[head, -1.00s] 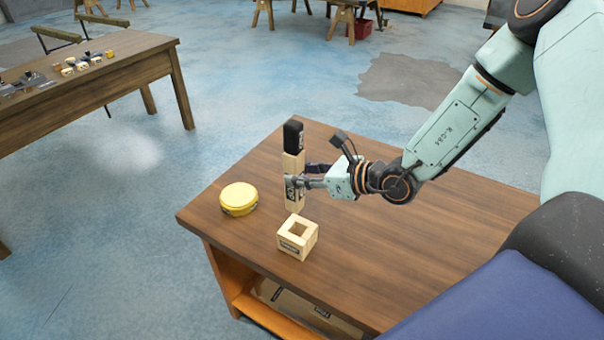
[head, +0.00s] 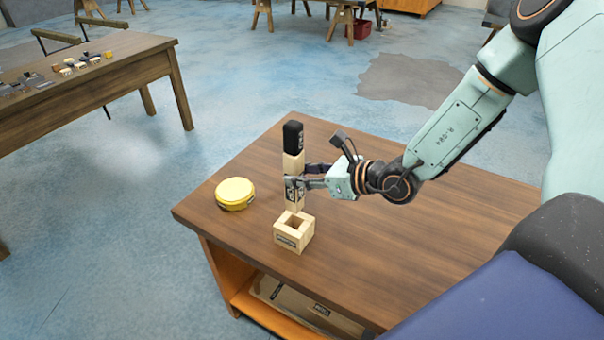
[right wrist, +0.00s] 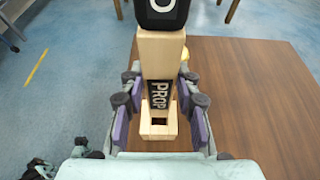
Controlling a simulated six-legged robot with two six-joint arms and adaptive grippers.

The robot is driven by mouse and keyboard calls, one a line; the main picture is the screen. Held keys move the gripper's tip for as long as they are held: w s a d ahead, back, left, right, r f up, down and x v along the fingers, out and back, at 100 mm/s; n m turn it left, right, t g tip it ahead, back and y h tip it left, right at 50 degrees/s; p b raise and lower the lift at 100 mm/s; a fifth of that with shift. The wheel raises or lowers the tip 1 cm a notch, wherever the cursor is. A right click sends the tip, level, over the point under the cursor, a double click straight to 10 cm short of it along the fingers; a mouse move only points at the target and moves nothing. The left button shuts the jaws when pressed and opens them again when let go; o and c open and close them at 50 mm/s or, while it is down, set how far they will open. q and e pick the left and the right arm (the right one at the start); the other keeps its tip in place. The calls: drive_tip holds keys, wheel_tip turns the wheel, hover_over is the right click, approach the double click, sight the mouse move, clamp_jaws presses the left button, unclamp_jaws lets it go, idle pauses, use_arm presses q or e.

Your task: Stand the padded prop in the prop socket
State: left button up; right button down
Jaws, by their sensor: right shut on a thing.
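The padded prop (head: 293,165) is a pale wooden post with a black padded top, held upright. My right gripper (head: 294,186) is shut on its lower part; the right wrist view shows the fingers on both sides of the post (right wrist: 160,60), with a PROP label facing that camera. The prop socket (head: 289,241) is a square wooden block with a square hole on the table. In the head view the prop's lower end is just above and behind the socket's opening. The socket (right wrist: 158,129) also shows beyond the prop in the right wrist view. My left gripper is not in view.
A round yellow tin (head: 235,193) sits on the wooden table (head: 430,240), left of the socket. The table is clear to the right. Another table (head: 120,68) with several small items stands at the far left.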

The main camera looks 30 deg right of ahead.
sight(301, 201)
drive_tip(key=shift+w+a+f+b, duration=0.1)
drive_tip(key=shift+w+f+b, duration=0.15)
drive_tip(key=shift+f, duration=0.25)
drive_tip(key=shift+w+a+f+b, duration=0.1)
drive_tip(key=shift+w+f+b, duration=0.05)
drive_tip(key=shift+f+b, duration=1.9)
drive_tip(key=shift+f, duration=0.05)
drive_tip(key=shift+s+d+f+b, duration=0.15)
drive_tip(key=shift+s+f+b, duration=0.15)
drive_tip(key=shift+f+b, duration=0.25)
drive_tip(key=shift+w+f+b, duration=0.25)
drive_tip(key=shift+f+b, duration=0.5)
drive_tip(key=shift+f, duration=0.05)
drive_tip(key=shift+s, duration=0.1)
drive_tip(key=shift+s+r, duration=0.1)
drive_tip(key=shift+f+b, duration=0.4)
